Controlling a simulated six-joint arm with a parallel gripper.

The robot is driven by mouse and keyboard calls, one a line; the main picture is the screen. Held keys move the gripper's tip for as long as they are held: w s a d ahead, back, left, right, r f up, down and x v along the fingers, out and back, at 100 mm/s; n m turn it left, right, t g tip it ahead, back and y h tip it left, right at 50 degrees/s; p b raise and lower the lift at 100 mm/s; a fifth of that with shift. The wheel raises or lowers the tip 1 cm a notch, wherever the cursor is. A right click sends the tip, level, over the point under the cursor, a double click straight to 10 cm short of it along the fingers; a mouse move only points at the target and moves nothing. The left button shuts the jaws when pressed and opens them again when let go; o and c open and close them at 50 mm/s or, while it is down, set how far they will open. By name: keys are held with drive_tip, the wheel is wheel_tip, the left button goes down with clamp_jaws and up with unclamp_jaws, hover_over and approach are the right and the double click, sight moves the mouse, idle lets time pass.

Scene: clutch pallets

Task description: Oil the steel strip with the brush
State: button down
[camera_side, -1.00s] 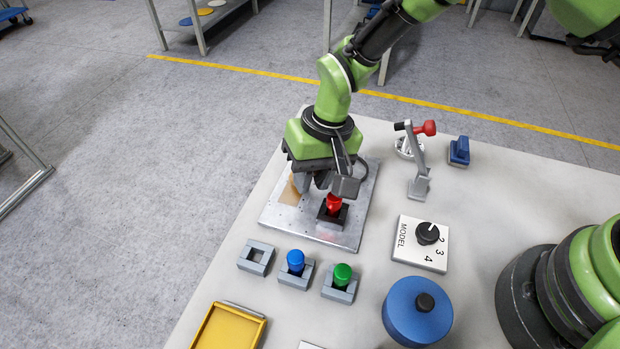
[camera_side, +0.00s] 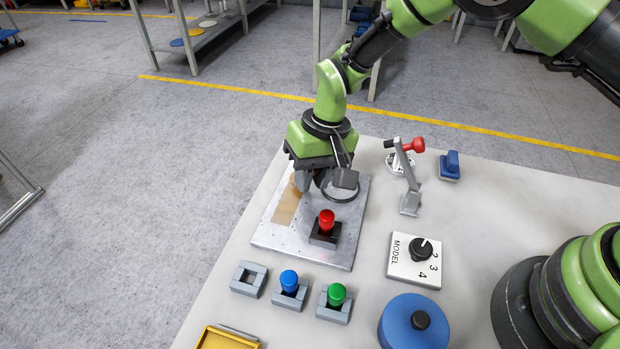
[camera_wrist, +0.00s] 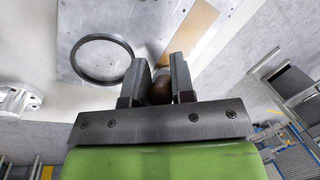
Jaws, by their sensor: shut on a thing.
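My gripper (camera_side: 312,184) is over the back part of a grey metal plate (camera_side: 333,256) on the bench. In the wrist view my gripper (camera_wrist: 162,72) is shut on a brown, rounded thing, which looks like the brush handle (camera_wrist: 159,91). Its bristles are hidden. A tan-looking strip (camera_side: 287,208), likely the steel strip, lies along the plate's left side, just in front of my gripper. The strip also shows beyond the fingers in the wrist view (camera_wrist: 197,29). I cannot tell whether the brush touches it.
A dark ring (camera_wrist: 83,58) lies on the plate right of my gripper. A red-topped peg (camera_side: 326,222) stands in a dark holder. Blue (camera_side: 289,281) and green (camera_side: 336,294) pegs, a MODEL dial (camera_side: 413,262), a lever (camera_side: 408,180) and a blue drum (camera_side: 402,323) stand around.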

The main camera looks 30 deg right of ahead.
drive_tip(key=shift+w+d, duration=0.35)
drive_tip(key=shift+a+v, duration=0.2)
drive_tip(key=shift+v, duration=0.75)
drive_tip(key=shift+a+v, duration=0.25)
drive_tip(key=shift+v, duration=0.75)
drive_tip(key=shift+a+v, duration=0.2)
drive_tip(key=shift+v, duration=0.75)
drive_tip(key=shift+r, duration=0.25)
drive_tip(key=shift+a+v, duration=0.15)
drive_tip(key=shift+v, duration=0.55)
drive_tip(key=shift+a+v, duration=0.15)
drive_tip(key=shift+v, duration=0.55)
drive_tip(key=shift+d+x, duration=0.3)
drive_tip(key=shift+x, duration=0.95)
drive_tip(key=shift+d+x, duration=0.25)
drive_tip(key=shift+x, duration=1.05)
drive_tip(key=shift+d+x, duration=0.3)
drive_tip(key=shift+x, duration=0.95)
